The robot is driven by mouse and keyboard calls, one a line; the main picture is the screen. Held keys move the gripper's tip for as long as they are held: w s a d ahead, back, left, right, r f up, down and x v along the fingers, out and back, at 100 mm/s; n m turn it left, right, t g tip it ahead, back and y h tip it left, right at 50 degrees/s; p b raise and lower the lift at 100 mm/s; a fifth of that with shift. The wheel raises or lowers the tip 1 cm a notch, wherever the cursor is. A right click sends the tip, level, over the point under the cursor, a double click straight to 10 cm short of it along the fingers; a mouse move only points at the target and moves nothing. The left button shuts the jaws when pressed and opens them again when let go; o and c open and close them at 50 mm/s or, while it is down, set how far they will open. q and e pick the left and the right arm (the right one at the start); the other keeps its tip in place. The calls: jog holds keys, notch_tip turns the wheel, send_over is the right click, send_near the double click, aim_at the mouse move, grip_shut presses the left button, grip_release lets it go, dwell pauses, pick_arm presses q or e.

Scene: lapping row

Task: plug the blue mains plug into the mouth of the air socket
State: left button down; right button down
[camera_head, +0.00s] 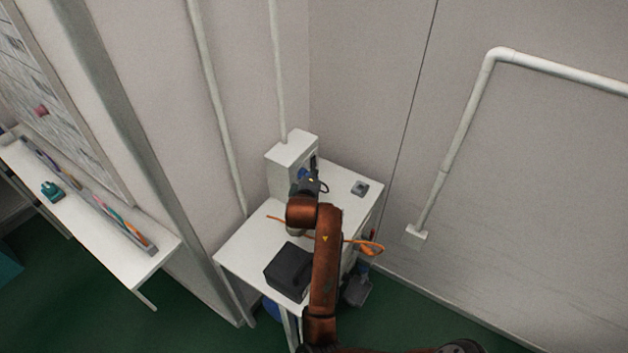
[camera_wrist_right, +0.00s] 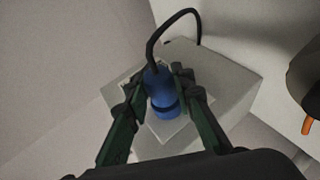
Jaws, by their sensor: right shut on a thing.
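My right gripper (camera_head: 308,182) is at the front of a white box (camera_head: 290,158) on the small white table. In the right wrist view, its two fingers (camera_wrist_right: 160,84) are shut on the blue mains plug (camera_wrist_right: 163,93), one on each side. A black cable (camera_wrist_right: 152,42) loops up from the plug. Behind the plug is a pale square plate (camera_wrist_right: 172,130) on the box. I cannot tell whether the plug touches the plate or sits in anything. The mouth of the air socket cannot be made out. My left gripper is not in view.
The white table (camera_head: 240,249) stands in the wall corner. A black box (camera_head: 288,271) and a small grey item (camera_head: 360,188) rest on it. An orange hose (camera_head: 371,249) hangs at the right side. A shelf (camera_head: 105,240) with pens is at left.

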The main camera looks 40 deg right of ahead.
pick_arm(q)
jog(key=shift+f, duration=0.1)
pick_arm(e)
jog(key=shift+w+a, duration=0.15)
jog(key=shift+w, duration=0.05)
jog(key=c, duration=1.6)
grip_release()
